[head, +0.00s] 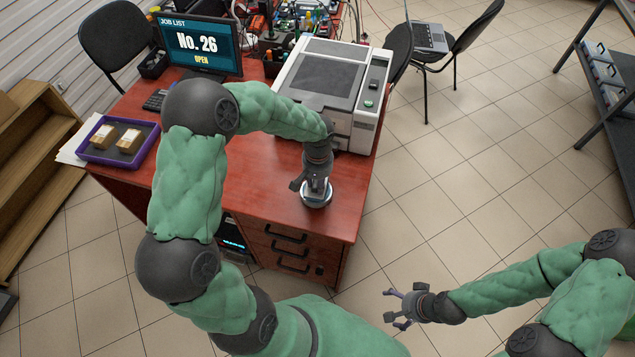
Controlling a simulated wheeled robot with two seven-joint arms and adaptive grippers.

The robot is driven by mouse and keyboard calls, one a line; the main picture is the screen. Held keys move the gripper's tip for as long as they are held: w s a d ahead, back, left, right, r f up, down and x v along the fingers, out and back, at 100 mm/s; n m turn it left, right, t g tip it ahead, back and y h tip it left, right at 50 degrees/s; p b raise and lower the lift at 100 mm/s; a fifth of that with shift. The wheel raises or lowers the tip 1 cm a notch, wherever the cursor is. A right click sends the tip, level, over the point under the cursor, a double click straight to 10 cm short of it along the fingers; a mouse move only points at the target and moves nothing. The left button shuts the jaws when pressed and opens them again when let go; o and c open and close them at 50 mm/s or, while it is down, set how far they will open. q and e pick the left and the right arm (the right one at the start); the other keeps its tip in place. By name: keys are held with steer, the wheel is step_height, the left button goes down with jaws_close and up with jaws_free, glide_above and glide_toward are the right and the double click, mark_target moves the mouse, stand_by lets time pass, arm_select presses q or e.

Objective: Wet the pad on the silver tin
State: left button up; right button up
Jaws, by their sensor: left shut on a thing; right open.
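The round silver tin (317,204) sits on the red-brown desk near its front edge, with a pale rim showing around my gripper. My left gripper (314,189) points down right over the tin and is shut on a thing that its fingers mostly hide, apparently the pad. I cannot tell whether the pad touches the tin's top. My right gripper (399,306) is open and empty, out over the tiled floor to the right of the desk.
A white and grey machine (340,80) stands on the desk (240,200) behind the tin. A purple tray (87,150) with two brown packages is at the desk's left. The monitor (200,45) reads "No. 26 OPEN".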

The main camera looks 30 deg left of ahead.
arm_select(q)
steer(key=shift+r+p, duration=1.75)
steer(key=shift+r, duration=1.1)
